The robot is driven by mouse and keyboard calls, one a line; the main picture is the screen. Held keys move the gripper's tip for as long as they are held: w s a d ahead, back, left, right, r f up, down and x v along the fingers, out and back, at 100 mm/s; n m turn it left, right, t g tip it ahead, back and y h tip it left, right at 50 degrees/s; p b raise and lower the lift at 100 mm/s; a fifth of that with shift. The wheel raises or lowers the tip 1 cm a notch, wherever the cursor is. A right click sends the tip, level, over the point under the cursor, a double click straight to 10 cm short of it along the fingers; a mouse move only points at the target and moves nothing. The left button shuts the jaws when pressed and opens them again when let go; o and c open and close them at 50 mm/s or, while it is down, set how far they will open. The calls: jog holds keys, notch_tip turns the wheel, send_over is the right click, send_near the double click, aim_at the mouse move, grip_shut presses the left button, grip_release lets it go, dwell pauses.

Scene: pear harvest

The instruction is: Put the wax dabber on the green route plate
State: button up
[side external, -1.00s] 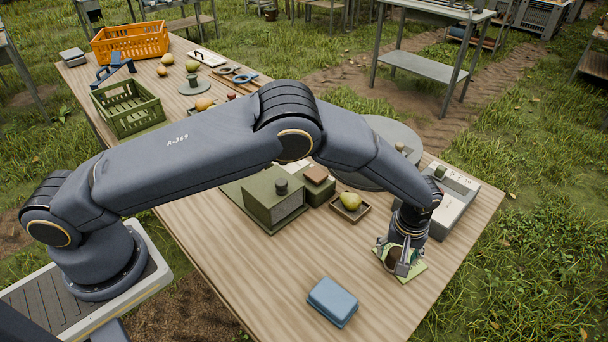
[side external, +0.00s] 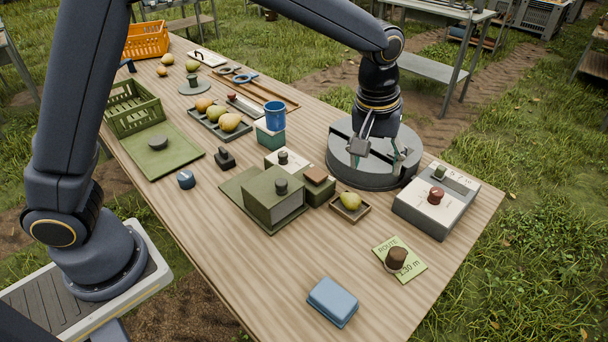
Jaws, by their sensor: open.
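The green route plate (side external: 412,268) lies flat on the table near its right edge, with "ROUTE" printed on it. A short brown piece, which I take for the wax dabber (side external: 397,258), stands on the plate and hides part of its lettering. My gripper (side external: 376,154) is open and empty. It is above the grey round stand, behind and apart from the plate and the dabber.
A grey device with a red knob (side external: 436,195) stands behind the plate. A pear lies in a small wooden tray (side external: 338,211) to the plate's left. A blue box (side external: 332,302) is at the front. The grey round stand (side external: 352,176) is under my gripper.

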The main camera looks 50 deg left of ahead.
jog(key=s+a+r+m+t, duration=0.1)
jog(key=s+a+r, duration=0.5)
jog(key=a+r, duration=0.25)
jog(key=s+a+m+t, duration=0.1)
jog(key=s+a, duration=0.4)
jog(key=s, duration=0.4)
jog(key=s+a+m+t, duration=0.1)
jog(key=s+a+m, duration=0.1)
jog(key=s+a, duration=0.3)
jog(key=s, duration=0.4)
jog(key=shift+a+r+m+t, duration=0.3)
jog(key=shift+a+r+t, duration=0.1)
